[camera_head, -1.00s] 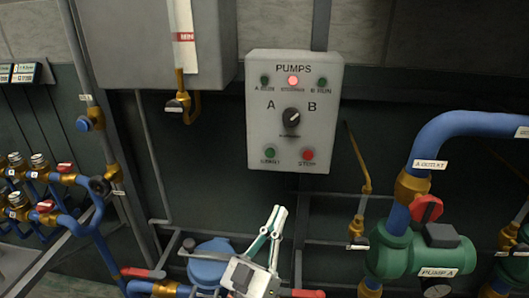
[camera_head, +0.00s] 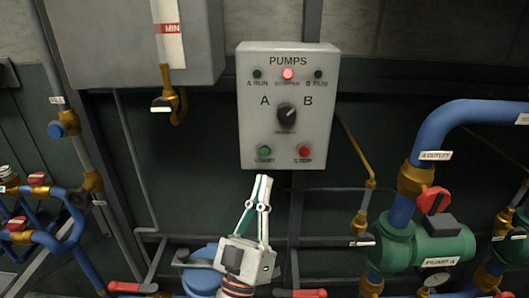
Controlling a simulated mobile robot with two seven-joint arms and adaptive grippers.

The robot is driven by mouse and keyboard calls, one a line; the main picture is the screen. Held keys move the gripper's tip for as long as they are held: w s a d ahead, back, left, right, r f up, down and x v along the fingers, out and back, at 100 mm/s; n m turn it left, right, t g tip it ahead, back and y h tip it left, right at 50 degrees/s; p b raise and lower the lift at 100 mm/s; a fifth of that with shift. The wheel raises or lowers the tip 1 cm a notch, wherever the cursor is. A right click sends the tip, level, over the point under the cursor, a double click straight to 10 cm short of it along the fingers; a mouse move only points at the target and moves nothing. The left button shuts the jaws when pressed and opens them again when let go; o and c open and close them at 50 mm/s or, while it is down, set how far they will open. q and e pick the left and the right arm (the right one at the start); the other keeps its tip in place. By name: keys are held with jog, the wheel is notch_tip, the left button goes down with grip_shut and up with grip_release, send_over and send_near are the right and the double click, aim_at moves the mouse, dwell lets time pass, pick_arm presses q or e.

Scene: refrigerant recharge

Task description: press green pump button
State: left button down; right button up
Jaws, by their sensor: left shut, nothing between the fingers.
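The grey PUMPS panel (camera_head: 289,132) hangs on the wall at the top middle. Its green START button (camera_head: 264,152) is at the lower left, and its red STOP button (camera_head: 304,152) is at the lower right. A dark selector knob (camera_head: 287,115) sits between the letters A and B. The red STOPPED lamp (camera_head: 288,74) is lit, and the two run lamps look dark green. My left gripper (camera_head: 263,179) is shut and empty, pointing up. Its tips appear just below the panel's bottom edge, under the green button; I cannot tell their distance from the wall.
A grey tank (camera_head: 95,45) is at the upper left. Green pump A (camera_head: 425,247) and a thick blue pipe (camera_head: 470,115) stand at the right. Blue pipes with red-handled valves (camera_head: 38,179) are at the left. A thin brass pipe (camera_head: 355,155) runs right of the panel.

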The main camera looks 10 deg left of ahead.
aim_at(265, 150)
pick_arm(q)
jog(key=shift+w+a+b, duration=0.3)
jog(key=shift+w+b, duration=0.05)
jog(key=shift+w, duration=1.1)
jog(key=shift+w+a+b, duration=0.3)
jog(key=shift+w, duration=1.15)
jog(key=shift+w+a+b, duration=0.3)
jog(key=shift+w+b, duration=0.05)
jog(key=shift+w, duration=1.1)
jog(key=shift+w, duration=0.4)
